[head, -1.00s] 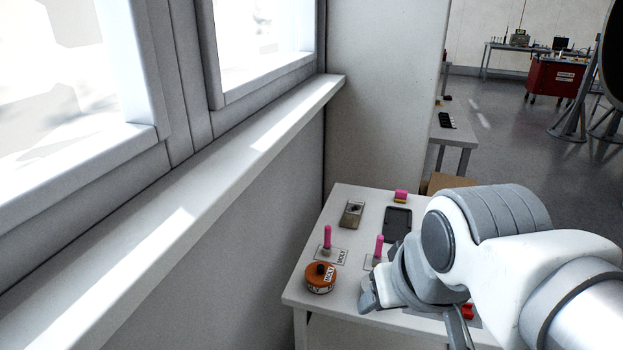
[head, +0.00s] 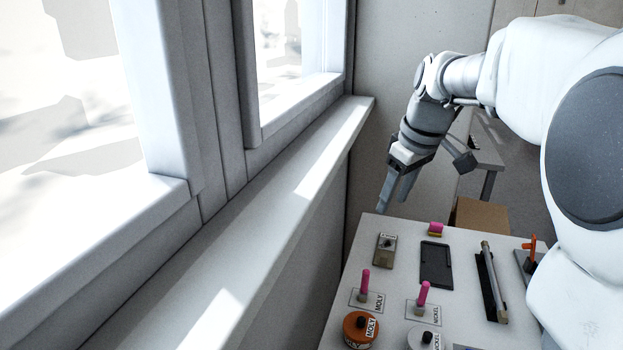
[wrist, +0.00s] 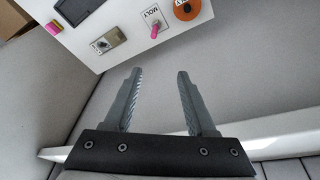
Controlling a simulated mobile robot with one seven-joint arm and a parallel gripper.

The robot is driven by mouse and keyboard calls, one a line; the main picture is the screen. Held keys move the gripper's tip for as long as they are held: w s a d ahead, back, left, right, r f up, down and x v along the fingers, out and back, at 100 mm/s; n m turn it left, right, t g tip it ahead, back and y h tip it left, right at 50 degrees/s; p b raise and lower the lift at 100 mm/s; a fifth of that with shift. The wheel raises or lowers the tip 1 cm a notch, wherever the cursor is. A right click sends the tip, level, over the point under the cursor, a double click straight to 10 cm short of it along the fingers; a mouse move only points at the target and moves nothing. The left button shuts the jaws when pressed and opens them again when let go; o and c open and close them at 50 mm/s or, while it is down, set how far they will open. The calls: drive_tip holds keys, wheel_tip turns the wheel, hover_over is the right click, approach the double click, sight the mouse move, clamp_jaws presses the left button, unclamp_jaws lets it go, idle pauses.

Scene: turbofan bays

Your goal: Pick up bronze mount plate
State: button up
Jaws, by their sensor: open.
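The likely bronze mount plate is a small bronze-grey plate (head: 385,250) with a pale label and a dark round spot. It lies flat near the far left corner of the white table (head: 395,285). It also shows in the wrist view (wrist: 108,41), at upper left. My gripper (head: 394,203) is above and beyond the table's far left corner, apart from the plate. In the wrist view my gripper (wrist: 159,72) is open, with nothing between its fingers.
The window sill (head: 300,215) runs along the left. A cardboard box (head: 480,216) is behind.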

drive_tip(key=w+d+f+n+y, duration=0.1)
drive_tip(key=w+d+f+n, duration=0.15)
drive_tip(key=w, duration=0.25)
drive_tip(key=w+d+f+n, duration=0.1)
drive_tip(key=w+d+f, duration=0.2)
drive_tip(key=w+d, duration=0.15)
drive_tip(key=n+g+y, duration=0.1)
drive_tip(key=n+y, duration=0.1)
drive_tip(key=n, duration=0.1)
approach(384, 255)
drive_tip(key=shift+p+x, duration=0.8)
drive_tip(key=shift+x, duration=3.45)
drive_tip(key=shift+s, duration=0.15)
drive_tip(key=shift+c, duration=0.3)
clamp_jaws()
drive_tip(key=shift+r, duration=0.1)
